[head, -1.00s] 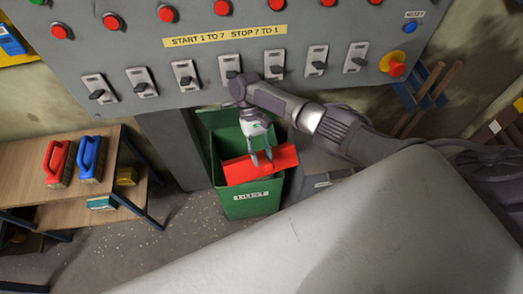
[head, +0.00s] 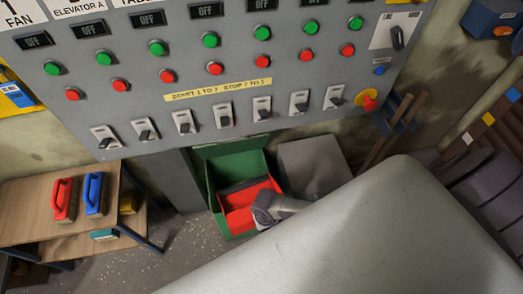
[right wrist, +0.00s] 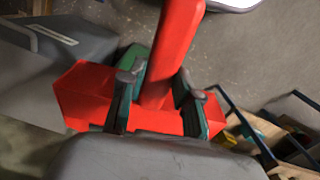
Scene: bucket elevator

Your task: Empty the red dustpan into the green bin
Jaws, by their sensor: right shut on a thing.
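The green bin (head: 238,165) stands open on the floor below the grey control panel. The red dustpan (head: 238,221) is at the bin's mouth, in front of its back wall. Part of it is covered by my right arm, and I cannot tell whether anything lies in it. In the right wrist view, the dustpan (right wrist: 85,94) shows its red handle rising between the two fingers of my right gripper (right wrist: 156,88), which is shut on it. My left gripper is not in view.
The control panel (head: 300,75) with buttons and switches hangs above the bin. A grey box (head: 312,165) stands right beside the bin. A wooden table (head: 30,215) at left holds a red brush (head: 64,200) and a blue brush (head: 95,194).

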